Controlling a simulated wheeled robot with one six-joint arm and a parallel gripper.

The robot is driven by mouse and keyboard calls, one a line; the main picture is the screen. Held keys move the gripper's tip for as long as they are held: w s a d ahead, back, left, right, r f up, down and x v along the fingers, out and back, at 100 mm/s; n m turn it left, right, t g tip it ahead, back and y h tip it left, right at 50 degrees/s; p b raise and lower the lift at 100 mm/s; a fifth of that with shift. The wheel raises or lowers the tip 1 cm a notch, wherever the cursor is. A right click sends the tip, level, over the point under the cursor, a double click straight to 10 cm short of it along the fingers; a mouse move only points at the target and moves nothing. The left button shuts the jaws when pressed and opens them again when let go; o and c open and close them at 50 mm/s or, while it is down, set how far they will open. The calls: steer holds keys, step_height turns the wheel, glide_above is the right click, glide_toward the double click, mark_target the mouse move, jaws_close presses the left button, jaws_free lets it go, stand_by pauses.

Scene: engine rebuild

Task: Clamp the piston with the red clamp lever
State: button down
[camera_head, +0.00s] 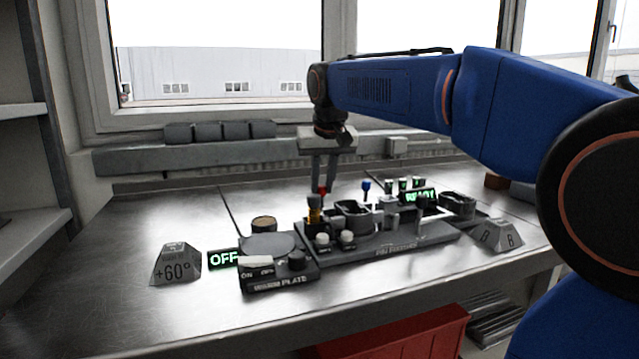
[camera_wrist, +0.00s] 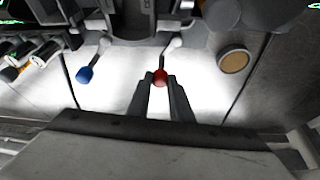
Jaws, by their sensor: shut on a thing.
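The red clamp lever has a red knob (camera_wrist: 160,78) on a pale stem; it also shows in the head view (camera_head: 323,190). My gripper (camera_wrist: 162,82) points down over the fixture with its fingers shut on the red knob. In the head view my gripper (camera_head: 324,186) stands behind a brass-coloured cylinder (camera_head: 314,212). The pin fixture (camera_head: 392,247) is a dark base with grey blocks, and a grey open part (camera_head: 353,214) sits on it. I cannot tell for sure which part is the piston, or whether it is touched by the clamp.
A blue-knobbed lever (camera_head: 366,186) stands to the right of the red one. The warm plate (camera_head: 268,244) with an OFF display (camera_head: 224,258) is at left. A +60° block (camera_head: 176,265) and an A/B block (camera_head: 498,236) flank the fixture. The front left table is clear.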

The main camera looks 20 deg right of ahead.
steer(key=shift+s+d+m, duration=0.1)
steer(key=shift+d+m, duration=0.05)
steer(key=shift+m, duration=0.35)
steer(key=c, duration=1.6)
jaws_free()
steer(key=v, duration=1.7)
steer(key=shift+a+r, duration=0.2)
steer(key=shift+a, duration=0.1)
